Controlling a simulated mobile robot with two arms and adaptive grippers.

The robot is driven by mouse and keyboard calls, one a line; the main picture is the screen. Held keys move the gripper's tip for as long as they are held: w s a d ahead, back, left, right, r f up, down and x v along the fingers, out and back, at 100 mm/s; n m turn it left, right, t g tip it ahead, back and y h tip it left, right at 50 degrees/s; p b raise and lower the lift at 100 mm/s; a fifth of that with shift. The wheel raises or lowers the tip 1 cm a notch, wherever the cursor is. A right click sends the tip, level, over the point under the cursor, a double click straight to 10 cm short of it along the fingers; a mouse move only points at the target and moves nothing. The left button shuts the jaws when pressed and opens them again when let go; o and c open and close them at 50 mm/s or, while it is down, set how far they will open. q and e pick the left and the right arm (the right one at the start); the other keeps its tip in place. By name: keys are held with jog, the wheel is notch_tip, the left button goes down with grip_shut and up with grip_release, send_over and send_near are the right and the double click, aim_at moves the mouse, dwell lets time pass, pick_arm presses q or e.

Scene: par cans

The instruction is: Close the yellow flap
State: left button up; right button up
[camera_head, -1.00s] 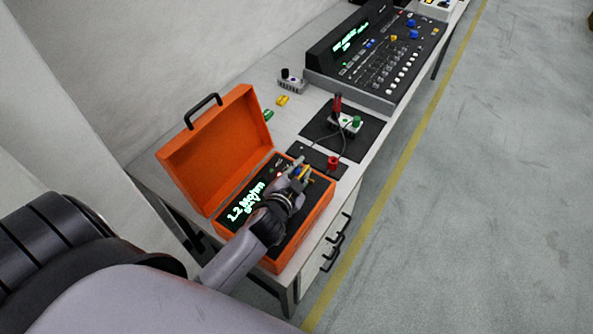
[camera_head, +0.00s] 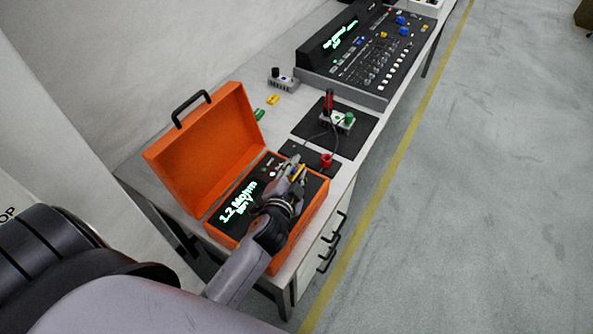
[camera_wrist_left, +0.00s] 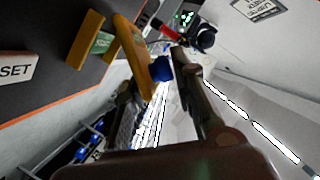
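The yellow flap (camera_wrist_left: 133,55) stands raised from the dark panel in the left wrist view, with a blue part beside it. It shows as a small yellow strip (camera_head: 300,174) in the head view, at the fingers. A second yellow upright piece (camera_wrist_left: 86,38) and a green part stand to its left. My left gripper (camera_head: 298,168) is over the front right of the orange case's panel, close to the flap. One grey finger (camera_wrist_left: 196,90) shows right of the flap; contact and finger opening are unclear. My right gripper is not in view.
The orange case (camera_head: 205,145) has its lid up at the left and a lit display (camera_head: 238,202). Behind it are a black mat (camera_head: 350,140) with a red and green device, and a black console (camera_head: 375,50).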

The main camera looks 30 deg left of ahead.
pick_arm(q)
jog(key=shift+o, duration=1)
jog(key=shift+f, duration=0.1)
jog(key=shift+d, duration=0.1)
jog(key=shift+s, duration=0.3)
jog(key=v, duration=1.1)
jog(key=shift+s, duration=0.25)
